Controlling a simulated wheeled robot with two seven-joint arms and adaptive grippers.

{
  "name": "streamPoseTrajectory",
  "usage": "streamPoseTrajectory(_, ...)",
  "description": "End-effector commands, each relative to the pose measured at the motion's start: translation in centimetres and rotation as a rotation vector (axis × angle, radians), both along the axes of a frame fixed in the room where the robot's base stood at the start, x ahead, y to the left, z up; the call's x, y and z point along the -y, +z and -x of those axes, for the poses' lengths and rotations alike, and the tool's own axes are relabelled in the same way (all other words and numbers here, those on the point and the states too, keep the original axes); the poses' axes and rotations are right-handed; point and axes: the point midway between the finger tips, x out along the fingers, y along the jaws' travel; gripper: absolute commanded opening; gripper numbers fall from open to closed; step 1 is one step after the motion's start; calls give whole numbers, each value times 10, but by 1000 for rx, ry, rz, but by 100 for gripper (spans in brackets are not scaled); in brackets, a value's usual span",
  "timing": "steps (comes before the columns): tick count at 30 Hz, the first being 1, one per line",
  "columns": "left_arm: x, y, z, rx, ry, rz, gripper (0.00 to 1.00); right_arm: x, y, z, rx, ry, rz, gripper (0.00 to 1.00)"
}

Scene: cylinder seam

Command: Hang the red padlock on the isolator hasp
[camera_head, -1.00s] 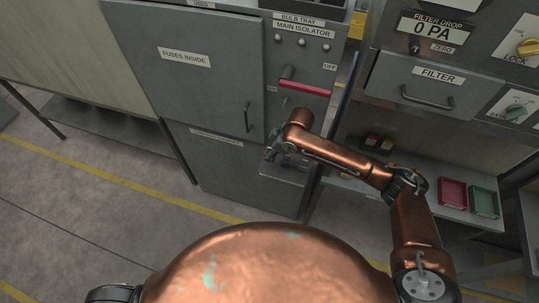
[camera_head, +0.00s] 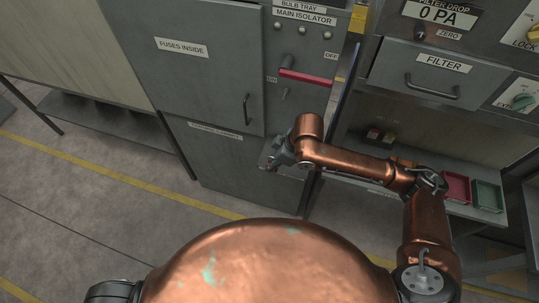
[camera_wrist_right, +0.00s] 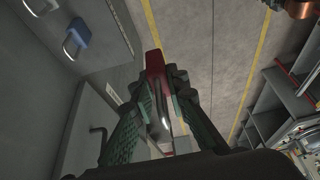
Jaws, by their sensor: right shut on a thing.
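The red padlock (camera_wrist_right: 156,66) is between the fingers of my right gripper (camera_wrist_right: 160,92) in the right wrist view, its metal shackle pointing back toward the palm. In the head view my right gripper (camera_head: 272,160) is in front of the lower cabinet door, below the isolator; the padlock cannot be made out there. The main isolator (camera_head: 305,77) has a red handle with ON and OFF labels. A small grey fitting (camera_head: 285,93) sticks out below the handle; I cannot tell surely whether it is the hasp. My left gripper is not in view.
A blue padlock (camera_wrist_right: 78,35) hangs at the upper left of the right wrist view, apart from my gripper. A fuse door with a handle (camera_head: 246,109) is left of the isolator. Red (camera_head: 456,187) and green (camera_head: 486,195) trays stand on the right shelf.

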Motion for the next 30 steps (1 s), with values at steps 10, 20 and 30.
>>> streamPoseTrajectory(10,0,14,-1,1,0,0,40,-4,-21,-54,-1,-4,0,0)
streamPoseTrajectory(20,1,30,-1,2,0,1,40,-9,-68,-115,-2,-1,-1,0)
streamPoseTrajectory(30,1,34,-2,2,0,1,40,-11,-96,-137,-1,-1,0,0)
